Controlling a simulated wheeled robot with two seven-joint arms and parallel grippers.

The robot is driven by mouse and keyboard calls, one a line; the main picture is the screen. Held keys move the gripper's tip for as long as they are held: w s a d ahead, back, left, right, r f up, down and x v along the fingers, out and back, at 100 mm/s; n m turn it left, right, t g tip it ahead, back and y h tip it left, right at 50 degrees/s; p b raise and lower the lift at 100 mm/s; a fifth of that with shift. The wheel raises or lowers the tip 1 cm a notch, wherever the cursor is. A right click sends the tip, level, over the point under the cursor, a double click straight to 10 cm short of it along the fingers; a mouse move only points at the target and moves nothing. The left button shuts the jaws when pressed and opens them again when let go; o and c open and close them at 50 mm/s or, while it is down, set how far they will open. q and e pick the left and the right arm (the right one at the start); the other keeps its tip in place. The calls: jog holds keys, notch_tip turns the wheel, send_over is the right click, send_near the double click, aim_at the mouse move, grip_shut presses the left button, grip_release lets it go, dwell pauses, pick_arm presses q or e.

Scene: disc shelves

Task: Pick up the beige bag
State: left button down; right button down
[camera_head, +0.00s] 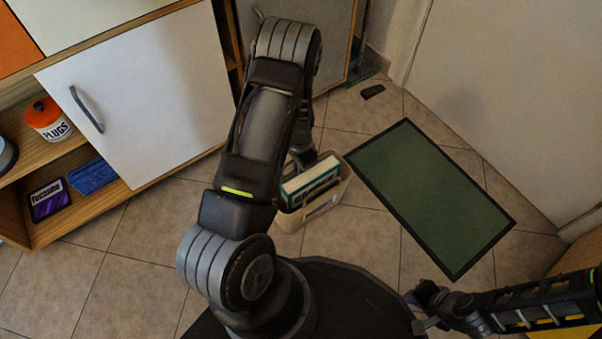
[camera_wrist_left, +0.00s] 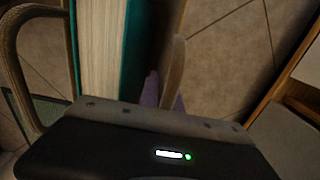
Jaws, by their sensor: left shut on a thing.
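The beige bag (camera_head: 316,206) stands on the tiled floor beyond my base in the head view, with a teal-covered book (camera_head: 310,181) upright in it. In the left wrist view, a beige handle (camera_wrist_left: 14,62) curves at the left, the book (camera_wrist_left: 104,50) fills the middle, and a second beige strip (camera_wrist_left: 177,72) rises beside it. My left gripper (camera_head: 305,158) is at the top of the bag, shut on it; its fingertips are mostly hidden behind my arm. My right gripper (camera_head: 418,312) is open and empty at the lower right, well away from the bag.
A green mat with a black border (camera_head: 430,195) lies right of the bag. A wooden cabinet with a white door (camera_head: 140,95) stands at the left, its open shelf holding a PLUGS jar (camera_head: 48,120) and boxes (camera_head: 50,200). A small black object (camera_head: 373,91) lies near the wall.

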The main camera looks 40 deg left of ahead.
pick_arm(q)
notch_tip(320, 180, up, 8)
jog(key=p, duration=0.3)
jog(key=shift+r, duration=0.25)
jog(key=shift+w+r, duration=0.1)
dwell(0.3)
